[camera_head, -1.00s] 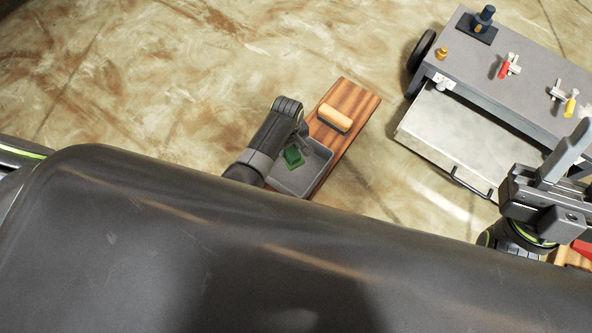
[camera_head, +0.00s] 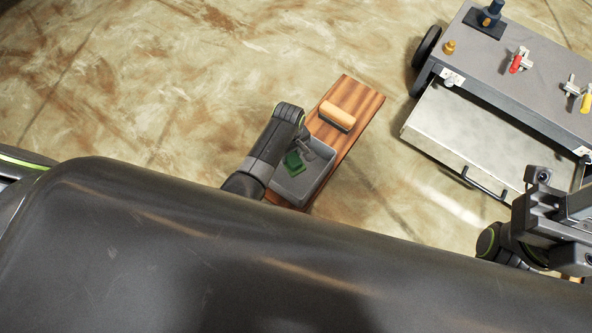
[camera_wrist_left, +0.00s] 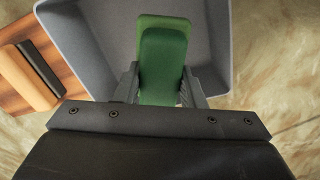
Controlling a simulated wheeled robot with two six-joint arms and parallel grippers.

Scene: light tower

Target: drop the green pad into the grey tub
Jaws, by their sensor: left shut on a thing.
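The green pad (camera_head: 294,162) shows over the grey tub (camera_head: 317,177) in the head view. In the left wrist view the green pad (camera_wrist_left: 163,58) stands between the fingers of my left gripper (camera_wrist_left: 160,88), which is shut on it. The grey tub (camera_wrist_left: 75,40) lies beneath and around the pad in that view. My left gripper (camera_head: 305,151) is partly hidden by its own wrist in the head view. I cannot tell whether the pad touches the tub floor. My right gripper (camera_head: 578,205) is at the right edge, its fingers cut off by the frame.
The tub sits on a wooden board (camera_head: 357,98) with a wooden-handled brush or block (camera_head: 337,115). A grey wheeled cart (camera_head: 480,60) with an open drawer (camera_head: 465,135), toggle clamps (camera_head: 519,60) and a brass piece (camera_head: 449,47) stands at the right. The floor at upper left is clear.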

